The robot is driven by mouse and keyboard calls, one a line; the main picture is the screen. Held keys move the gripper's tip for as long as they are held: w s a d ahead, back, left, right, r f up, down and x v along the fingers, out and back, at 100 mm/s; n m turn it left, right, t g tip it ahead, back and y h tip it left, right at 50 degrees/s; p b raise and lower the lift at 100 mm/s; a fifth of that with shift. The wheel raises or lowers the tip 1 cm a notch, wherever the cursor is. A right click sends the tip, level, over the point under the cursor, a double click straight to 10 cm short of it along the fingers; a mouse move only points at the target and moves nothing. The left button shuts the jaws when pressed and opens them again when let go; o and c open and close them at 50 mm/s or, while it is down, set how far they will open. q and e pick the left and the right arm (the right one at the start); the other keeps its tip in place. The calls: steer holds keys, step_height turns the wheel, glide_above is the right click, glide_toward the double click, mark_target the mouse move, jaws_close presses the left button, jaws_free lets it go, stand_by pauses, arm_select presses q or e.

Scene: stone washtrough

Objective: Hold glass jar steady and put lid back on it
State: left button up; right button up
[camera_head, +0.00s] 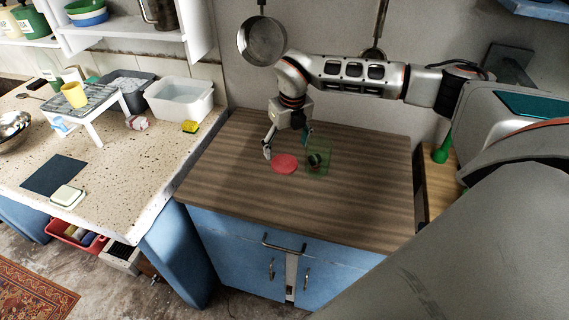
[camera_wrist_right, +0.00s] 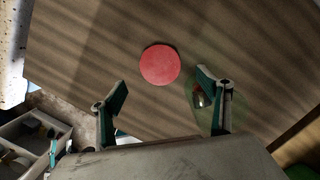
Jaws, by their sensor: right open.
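The glass jar (camera_head: 325,167) is a clear greenish vessel with something dark inside, standing on the wooden counter (camera_head: 230,167). The lid is a flat red disc (camera_head: 285,163) lying on the counter just left of the jar. My right gripper (camera_head: 286,148) is open and empty, pointing down just behind the lid and jar. In the right wrist view the red lid (camera_wrist_right: 160,65) lies beyond and between the open fingertips (camera_wrist_right: 158,82). There the jar (camera_wrist_right: 222,100) shows partly behind the right-hand finger. I cannot tell whether that finger touches it. My left gripper is not in view.
A speckled stone counter (camera_head: 110,175) at the left holds a white basin (camera_head: 180,110), a small rack (camera_head: 90,112), a yellow cup (camera_head: 74,94) and a sponge (camera_head: 190,126). A pan (camera_head: 262,40) hangs on the wall. The front and left of the wooden counter are clear.

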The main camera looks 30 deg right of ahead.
mark_target(284, 163)
steer(key=shift+f, duration=0.15)
steer(key=f, duration=0.4)
steer(key=w+f, duration=0.1)
steer(key=shift+f, duration=0.4)
steer(key=c, duration=0.9)
